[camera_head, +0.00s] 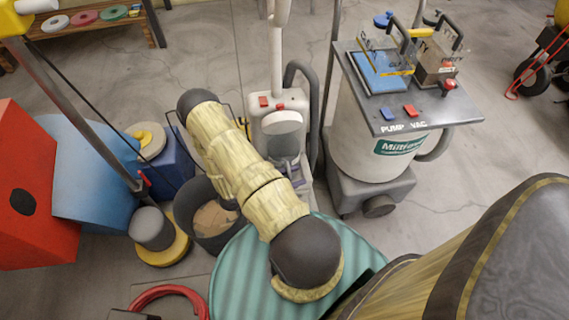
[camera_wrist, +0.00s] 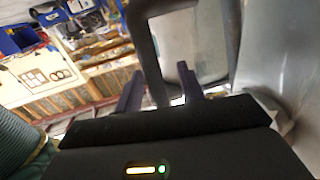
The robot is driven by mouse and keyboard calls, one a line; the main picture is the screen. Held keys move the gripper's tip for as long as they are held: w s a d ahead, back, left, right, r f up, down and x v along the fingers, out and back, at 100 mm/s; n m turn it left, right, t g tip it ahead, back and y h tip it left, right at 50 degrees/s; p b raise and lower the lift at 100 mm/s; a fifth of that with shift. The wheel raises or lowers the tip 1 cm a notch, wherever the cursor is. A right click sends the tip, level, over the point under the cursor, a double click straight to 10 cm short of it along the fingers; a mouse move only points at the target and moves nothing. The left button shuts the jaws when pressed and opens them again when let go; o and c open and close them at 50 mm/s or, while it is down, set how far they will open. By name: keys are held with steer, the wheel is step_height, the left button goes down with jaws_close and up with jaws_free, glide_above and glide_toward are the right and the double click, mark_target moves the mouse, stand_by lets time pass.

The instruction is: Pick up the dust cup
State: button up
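An upright vacuum cleaner (camera_head: 277,122) stands beyond my arm in the head view. A clear greyish part low on its front (camera_head: 287,147), partly hidden by my arm, looks like the dust cup, but I cannot be sure. In the wrist view my gripper (camera_wrist: 160,88) is open, with its two dark fingers apart. A dark grey loop, like a handle (camera_wrist: 150,55), stands ahead of the fingers, and its left bar shows in the gap between them. I cannot tell whether it touches them. My gripper is hidden behind my arm in the head view.
A pump vac drum (camera_head: 365,130) stands right of the upright vacuum. A dark bucket (camera_head: 197,190), a blue box (camera_head: 170,160) and a red case (camera_head: 30,190) crowd the left. A ribbed green round thing (camera_head: 240,265) lies beneath my arm.

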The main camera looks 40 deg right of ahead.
jaws_close()
steer(key=shift+r, duration=0.15)
